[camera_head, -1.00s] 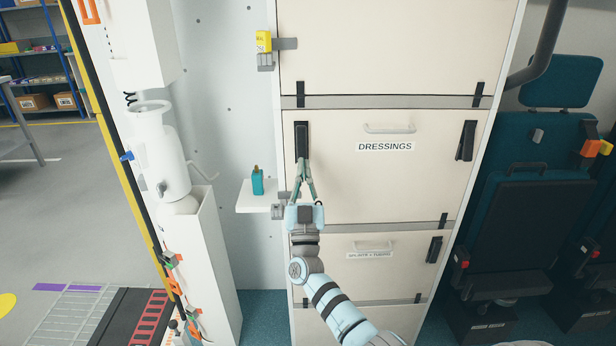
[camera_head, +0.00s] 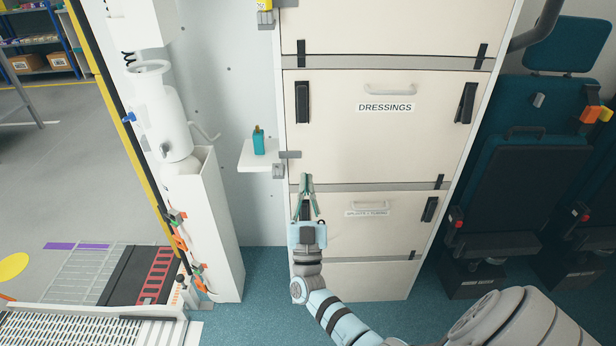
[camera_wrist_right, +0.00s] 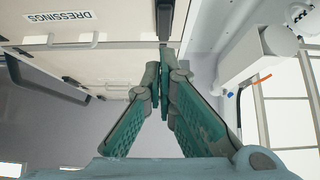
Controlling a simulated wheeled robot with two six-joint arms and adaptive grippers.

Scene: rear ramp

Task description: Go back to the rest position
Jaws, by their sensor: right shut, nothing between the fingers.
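My right gripper (camera_head: 307,180) is in front of the cream cabinet, below the left latch of the dressings drawer. Its green fingers are together and empty, pointing up in the head view. In the right wrist view the right gripper (camera_wrist_right: 162,75) shows its fingertips meeting, with nothing held. The dressings drawer (camera_head: 400,140) is closed, with a white handle and dark latches at both sides. The black left latch (camera_head: 303,102) stands above the fingertips, apart from them in the head view. My left gripper is in neither view.
A small white shelf (camera_head: 259,161) with a teal bottle (camera_head: 258,142) is left of the cabinet. A white cylinder (camera_head: 172,115) and a tall white box (camera_head: 212,225) stand further left. Teal seats (camera_head: 525,175) are at the right. Teal floor (camera_head: 262,290) lies below.

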